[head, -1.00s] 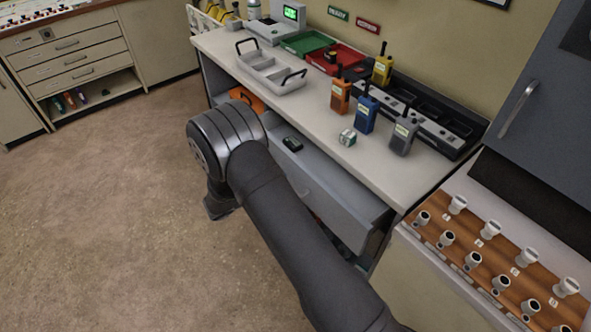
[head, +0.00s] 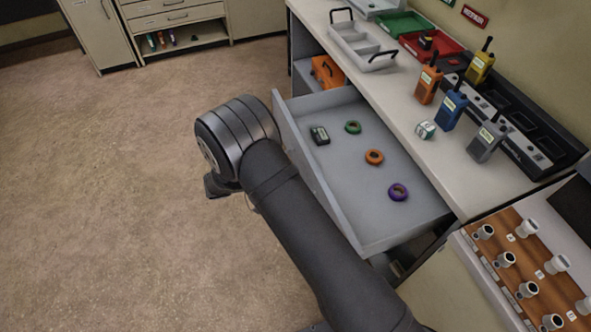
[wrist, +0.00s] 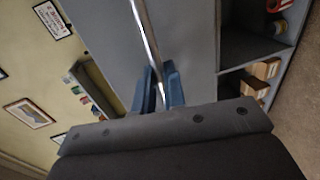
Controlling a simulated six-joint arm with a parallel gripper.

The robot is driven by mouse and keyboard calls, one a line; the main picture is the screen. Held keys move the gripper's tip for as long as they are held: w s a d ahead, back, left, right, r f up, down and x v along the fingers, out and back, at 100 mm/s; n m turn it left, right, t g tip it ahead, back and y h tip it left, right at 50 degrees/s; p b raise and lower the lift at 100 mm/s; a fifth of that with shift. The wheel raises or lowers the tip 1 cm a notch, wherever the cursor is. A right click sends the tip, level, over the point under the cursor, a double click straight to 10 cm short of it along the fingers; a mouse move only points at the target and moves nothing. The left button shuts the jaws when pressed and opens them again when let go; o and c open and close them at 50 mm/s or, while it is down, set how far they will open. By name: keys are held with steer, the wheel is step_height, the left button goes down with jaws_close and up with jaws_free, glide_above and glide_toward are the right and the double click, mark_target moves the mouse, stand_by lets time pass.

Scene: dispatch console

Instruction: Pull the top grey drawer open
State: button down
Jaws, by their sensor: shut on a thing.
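The top grey drawer (head: 348,192) stands well out from under the white counter in the head view. Inside it lie a dark small device (head: 319,135) and green (head: 353,127), orange (head: 374,157) and purple (head: 398,192) rings. In the wrist view, the blue fingers of my gripper (wrist: 160,88) are shut around the metal bar handle (wrist: 147,35) on the grey drawer front (wrist: 185,35). In the head view my arm hides the handle and the fingers.
On the counter (head: 385,88) stand orange (head: 427,83), blue (head: 452,108), yellow (head: 480,66) and grey (head: 486,143) radios and a caddy (head: 362,48). An orange case (head: 326,72) sits on a shelf beside the drawer. The floor (head: 130,200) at left is clear.

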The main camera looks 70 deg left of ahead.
stand_by(0.3)
steer(key=c, duration=1.5)
jaws_free()
steer(key=shift+s, duration=0.1)
steer(key=v, duration=1.7)
steer(key=shift+s, duration=0.2)
steer(key=shift+w, duration=0.1)
steer(key=x, duration=1.7)
steer(key=shift+w, duration=0.2)
steer(key=v, duration=1.7)
steer(key=shift+s, duration=0.3)
